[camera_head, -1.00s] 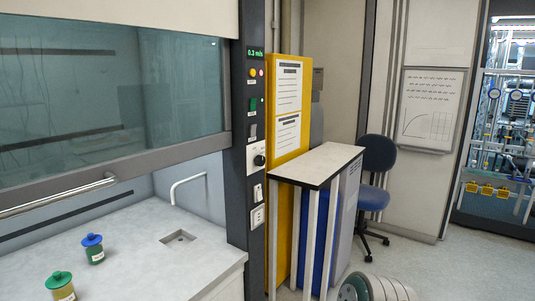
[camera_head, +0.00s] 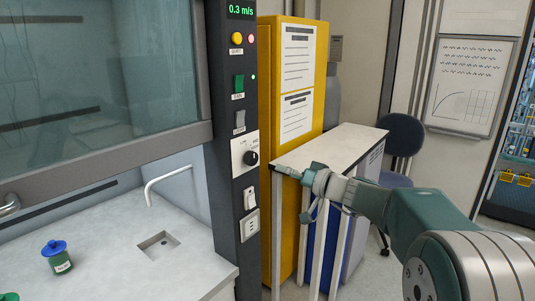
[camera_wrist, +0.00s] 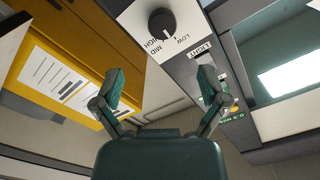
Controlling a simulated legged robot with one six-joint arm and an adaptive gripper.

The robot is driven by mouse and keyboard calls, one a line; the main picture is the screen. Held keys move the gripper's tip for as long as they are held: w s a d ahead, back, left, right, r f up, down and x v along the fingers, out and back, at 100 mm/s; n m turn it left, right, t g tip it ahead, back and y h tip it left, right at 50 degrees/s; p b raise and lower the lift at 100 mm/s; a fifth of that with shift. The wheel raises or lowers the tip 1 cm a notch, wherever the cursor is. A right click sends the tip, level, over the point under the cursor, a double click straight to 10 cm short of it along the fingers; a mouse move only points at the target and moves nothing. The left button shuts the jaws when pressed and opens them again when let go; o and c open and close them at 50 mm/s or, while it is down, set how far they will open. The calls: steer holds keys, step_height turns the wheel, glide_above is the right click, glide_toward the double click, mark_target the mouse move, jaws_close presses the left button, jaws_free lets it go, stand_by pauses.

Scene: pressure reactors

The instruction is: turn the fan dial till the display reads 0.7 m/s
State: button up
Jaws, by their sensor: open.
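The fan dial (camera_head: 251,158) is a round black knob on a white plate on the dark post of the fume hood. In the wrist view the dial (camera_wrist: 162,22) shows at the top, with the words LOW, MID and HIGH around it. The display (camera_head: 241,11) at the top of the post reads 0.3 m/s in green. My gripper (camera_head: 294,172) is to the right of the dial and below it in the head view, apart from it. In the wrist view my gripper (camera_wrist: 162,85) is open and empty, its two fingers spread below the dial.
A grey switch (camera_head: 239,121), a green button (camera_head: 239,83) and a yellow button (camera_head: 236,38) sit above the dial. Sockets (camera_head: 250,224) are below. A yellow cabinet (camera_head: 276,90) and a narrow table (camera_head: 335,146) stand close on the right.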

mark_target(254, 160)
steer(key=x, duration=1.1)
steer(key=shift+a, duration=0.3)
steer(key=shift+d, duration=0.1)
steer(key=c, duration=1.1)
